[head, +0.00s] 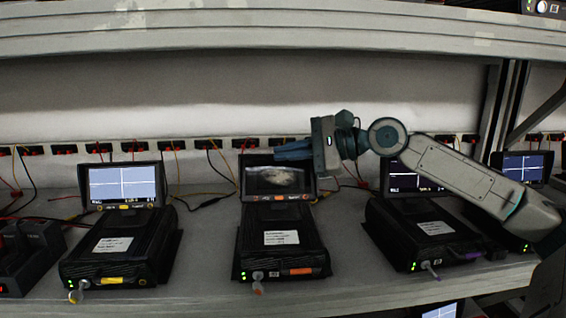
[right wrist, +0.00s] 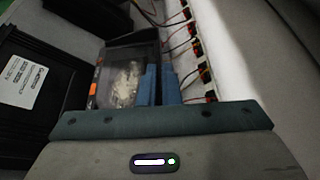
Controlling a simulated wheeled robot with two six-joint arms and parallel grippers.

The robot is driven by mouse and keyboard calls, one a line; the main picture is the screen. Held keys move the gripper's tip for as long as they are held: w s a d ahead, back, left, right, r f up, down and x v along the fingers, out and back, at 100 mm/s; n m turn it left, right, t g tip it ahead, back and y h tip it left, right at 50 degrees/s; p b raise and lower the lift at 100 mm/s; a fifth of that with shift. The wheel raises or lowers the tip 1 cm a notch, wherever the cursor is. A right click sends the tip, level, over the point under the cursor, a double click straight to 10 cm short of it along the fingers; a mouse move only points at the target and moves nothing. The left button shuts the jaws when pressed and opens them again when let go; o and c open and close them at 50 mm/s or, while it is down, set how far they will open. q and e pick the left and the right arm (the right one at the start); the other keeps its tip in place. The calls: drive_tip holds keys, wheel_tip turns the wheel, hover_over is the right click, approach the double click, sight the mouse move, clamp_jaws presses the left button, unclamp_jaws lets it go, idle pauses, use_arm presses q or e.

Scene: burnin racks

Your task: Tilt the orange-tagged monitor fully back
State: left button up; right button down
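The orange-tagged monitor (head: 262,181) stands at the back of the middle black unit (head: 280,240). It has a dark frame, a small orange tag at its lower edge and a dark screen with a pale blotch. My right gripper (head: 290,151) comes in from the right at the monitor's top edge. In the right wrist view, its two blue fingers (right wrist: 160,85) lie close together at the top edge of the monitor (right wrist: 118,85), one in front of the screen and one behind. They look closed on that edge, though the contact is partly hidden. My left gripper is out of view.
A yellow-tagged unit with a lit monitor (head: 122,184) stands to the left. A purple-tagged unit (head: 425,232) stands to the right, partly under my right arm. Cables and red-clipped sockets line the back wall (head: 100,128). An upper shelf beam (head: 200,40) runs overhead.

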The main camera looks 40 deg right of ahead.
drive_tip(key=shift+f, duration=0.1)
drive_tip(key=shift+s+a+f, duration=0.2)
idle(0.9)
